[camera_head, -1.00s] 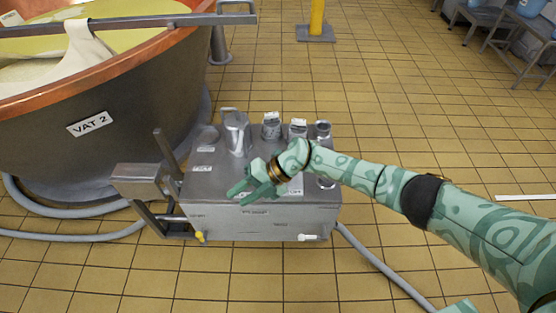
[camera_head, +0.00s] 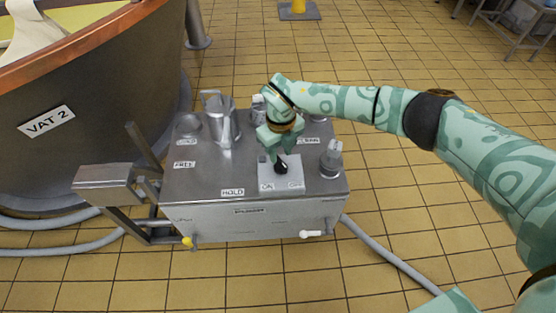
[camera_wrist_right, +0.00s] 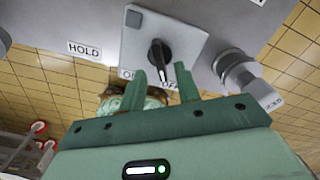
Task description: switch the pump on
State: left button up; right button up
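The pump's switch is a black rotary knob (camera_head: 281,168) on a light plate (camera_head: 268,176) marked ON and OFF, on top of the grey metal cabinet (camera_head: 200,205). In the right wrist view, the knob (camera_wrist_right: 160,56) has a white pointer line aimed nearer the OFF label than ON. My right gripper (camera_head: 276,150) is over the plate, pointing down at the knob. In the wrist view its two fingers (camera_wrist_right: 163,82) are apart and empty, with the knob just beyond the gap. I cannot tell whether they touch it. My left gripper is not in view.
A metal jug (camera_head: 220,120) and several fittings stand on the cabinet. A grey fitting (camera_head: 331,158) is close to the right of the plate. Copper VAT 2 (camera_head: 90,90) stands at left. A hose (camera_head: 390,257) runs right across open tiled floor.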

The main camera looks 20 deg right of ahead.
aim_at(281, 160)
notch_tip(281, 160, down, 3)
jog(key=shift+f+b, duration=0.2)
jog(key=shift+b, duration=0.35)
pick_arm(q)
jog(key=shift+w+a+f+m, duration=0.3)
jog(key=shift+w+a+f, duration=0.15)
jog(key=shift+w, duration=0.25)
pick_arm(e)
jog(key=shift+f, duration=0.35)
grip_shut()
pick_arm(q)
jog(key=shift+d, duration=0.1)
